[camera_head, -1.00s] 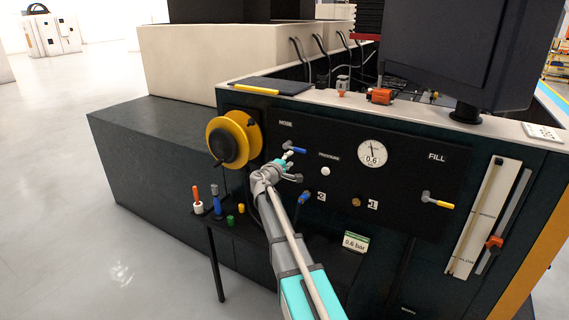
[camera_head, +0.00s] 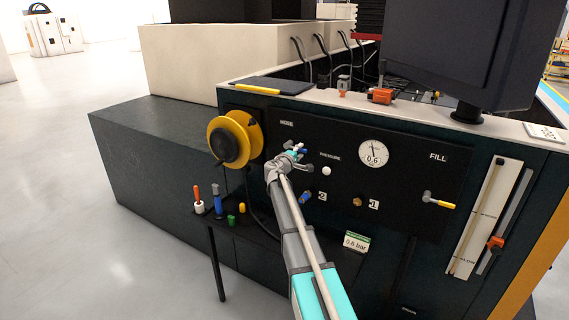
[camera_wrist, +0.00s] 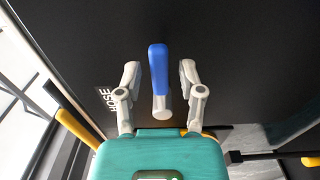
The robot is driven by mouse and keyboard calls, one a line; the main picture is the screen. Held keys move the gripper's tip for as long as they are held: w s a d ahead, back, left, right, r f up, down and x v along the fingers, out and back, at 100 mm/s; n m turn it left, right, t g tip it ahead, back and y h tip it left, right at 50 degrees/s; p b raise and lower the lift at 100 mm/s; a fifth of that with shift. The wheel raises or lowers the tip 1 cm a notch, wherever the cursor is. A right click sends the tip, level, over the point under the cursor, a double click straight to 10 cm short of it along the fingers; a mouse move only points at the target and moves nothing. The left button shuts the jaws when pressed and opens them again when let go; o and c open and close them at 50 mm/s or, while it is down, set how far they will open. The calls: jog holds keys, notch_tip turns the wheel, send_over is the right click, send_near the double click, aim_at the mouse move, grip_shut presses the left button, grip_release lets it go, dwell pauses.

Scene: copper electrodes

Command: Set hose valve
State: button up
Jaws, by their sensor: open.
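The hose valve has a blue lever handle (camera_wrist: 158,68) on a grey stem, mounted on the black panel beside the HOSE label (camera_wrist: 106,98). In the wrist view the handle stands between the two fingers of my gripper (camera_wrist: 160,85), which is open, with a gap on each side. In the head view my gripper (camera_head: 293,153) is at the panel just below the HOSE label and covers most of the valve. Only a bit of the blue handle (camera_head: 301,151) shows there.
A yellow hose reel (camera_head: 247,126) is left of the valve. A pressure gauge (camera_head: 373,153), a white knob (camera_head: 326,171) and the FILL valve's yellow handle (camera_head: 444,204) are to the right. A small shelf (camera_head: 262,238) with coloured pieces and a 0.6 bar card (camera_head: 356,242) is below.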

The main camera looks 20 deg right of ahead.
jog(key=shift+w+d, duration=0.2)
jog(key=shift+w, duration=0.05)
dwell(0.4)
grip_shut()
dwell(0.4)
